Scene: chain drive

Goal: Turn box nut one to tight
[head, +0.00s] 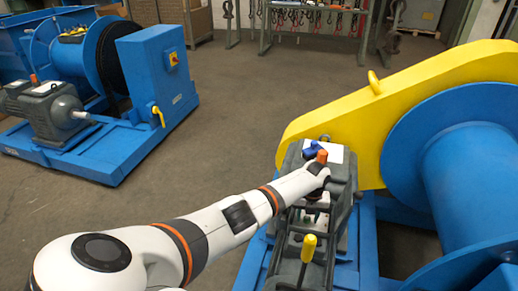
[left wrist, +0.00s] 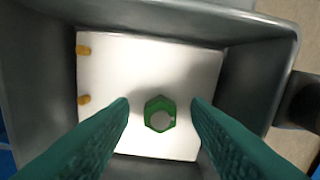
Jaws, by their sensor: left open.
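The box nut (left wrist: 160,114), a green hexagonal nut around a grey stud end, sits on a white plate (left wrist: 150,65) inside a grey open box (left wrist: 38,75) in the left wrist view. I cannot tell which number the nut bears. My left gripper (left wrist: 160,103) is open, one green textured finger on each side of the nut, with visible gaps in the picture. Its height above the nut is hard to tell. In the head view my left arm reaches over the grey motor unit, and the nut is hidden there. My right gripper is not in view.
Two small orange-yellow pegs (left wrist: 84,50) stand at the plate's left edge. The box walls enclose the fingers closely. In the head view a yellow chain guard (head: 350,118) and blue drum (head: 470,170) stand right, and a yellow-handled lever (head: 308,247) in front.

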